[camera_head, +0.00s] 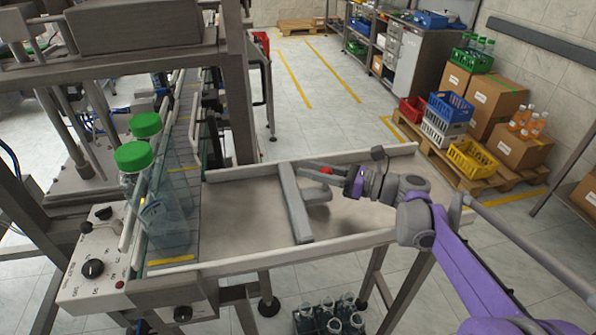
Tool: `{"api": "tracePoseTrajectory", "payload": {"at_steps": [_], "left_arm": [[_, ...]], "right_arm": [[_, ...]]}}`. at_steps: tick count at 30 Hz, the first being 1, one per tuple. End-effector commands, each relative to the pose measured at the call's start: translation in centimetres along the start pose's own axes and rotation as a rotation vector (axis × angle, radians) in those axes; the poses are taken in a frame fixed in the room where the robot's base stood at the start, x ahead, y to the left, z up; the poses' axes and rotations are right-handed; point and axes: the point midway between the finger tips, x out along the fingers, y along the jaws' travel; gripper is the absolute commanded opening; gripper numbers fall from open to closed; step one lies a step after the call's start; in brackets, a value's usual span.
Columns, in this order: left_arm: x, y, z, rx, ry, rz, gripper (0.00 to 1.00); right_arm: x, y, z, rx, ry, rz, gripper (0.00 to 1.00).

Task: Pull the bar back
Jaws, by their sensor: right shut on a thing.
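The grey bar (294,204) lies across the flat metal tray table (238,215) beside the conveyor, reaching from near its far rim towards its near rim. A short grey handle piece joins its right side. My right gripper (315,182) comes in from the right and is shut on the bar's handle, though the arm and fingers partly hide the contact. My left gripper does not show.
Two clear bottles with green caps (135,155) stand on the conveyor (183,130) at the left. A control box with a black knob (93,268) is at the front left. Several bottles (330,316) stand below the table. Crates and boxes (495,100) sit on a pallet at the back right.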

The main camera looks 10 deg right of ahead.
Motion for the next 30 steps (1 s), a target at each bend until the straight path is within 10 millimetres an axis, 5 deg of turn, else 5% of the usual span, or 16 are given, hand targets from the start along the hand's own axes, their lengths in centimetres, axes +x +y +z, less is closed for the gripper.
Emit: {"api": "tracePoseTrajectory", "payload": {"at_steps": [9, 15, 30], "left_arm": [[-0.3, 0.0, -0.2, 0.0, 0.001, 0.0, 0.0], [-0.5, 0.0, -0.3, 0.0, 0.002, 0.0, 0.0], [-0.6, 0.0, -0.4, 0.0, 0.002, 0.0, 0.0]], "right_arm": [[-7.5, -5.0, 1.0, -0.001, 0.0, -0.006, 0.0], [-10.7, -7.0, 1.4, 0.0, 0.001, -0.004, 0.0], [-12.7, -8.3, 1.6, 0.0, 0.0, -0.003, 0.0]]}}
